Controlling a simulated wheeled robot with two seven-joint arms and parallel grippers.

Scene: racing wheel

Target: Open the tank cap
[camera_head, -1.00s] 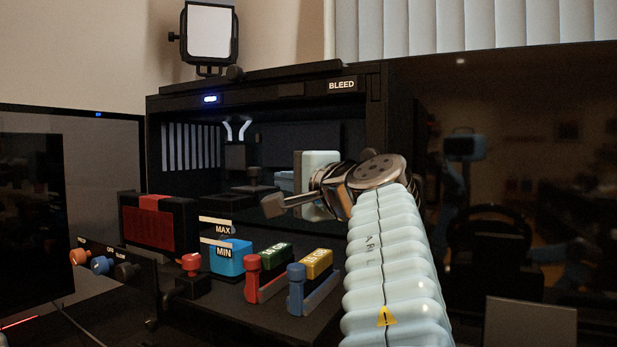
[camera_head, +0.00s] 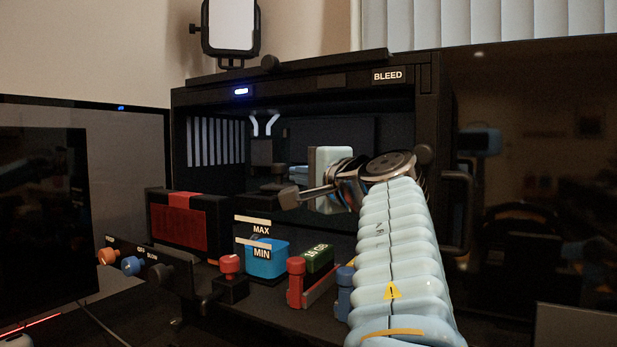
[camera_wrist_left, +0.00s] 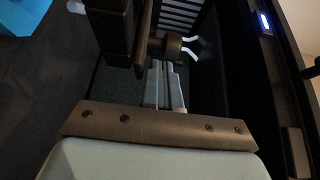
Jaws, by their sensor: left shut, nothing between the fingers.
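A tank with MAX and MIN lines (camera_head: 265,260) stands at the front of the dark cabinet, with blue in its lower part. I cannot clearly make out its cap. My left gripper (camera_head: 290,197) reaches into the cabinet opening from the right, above and behind the tank in the picture. Its fingers are shut with nothing between them. In the left wrist view the two pale fingers (camera_wrist_left: 165,75) lie together beside dark round parts. A bit of blue (camera_wrist_left: 20,15) shows at that view's top left corner. My right gripper is out of view.
A red-and-black box (camera_head: 182,222) stands left of the tank. A red-topped valve (camera_head: 230,265), a green block (camera_head: 318,258) and a red handle (camera_head: 296,280) sit near it. The BLEED sign (camera_head: 387,76) marks the cabinet's upper edge. White prongs (camera_head: 265,124) stand inside.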

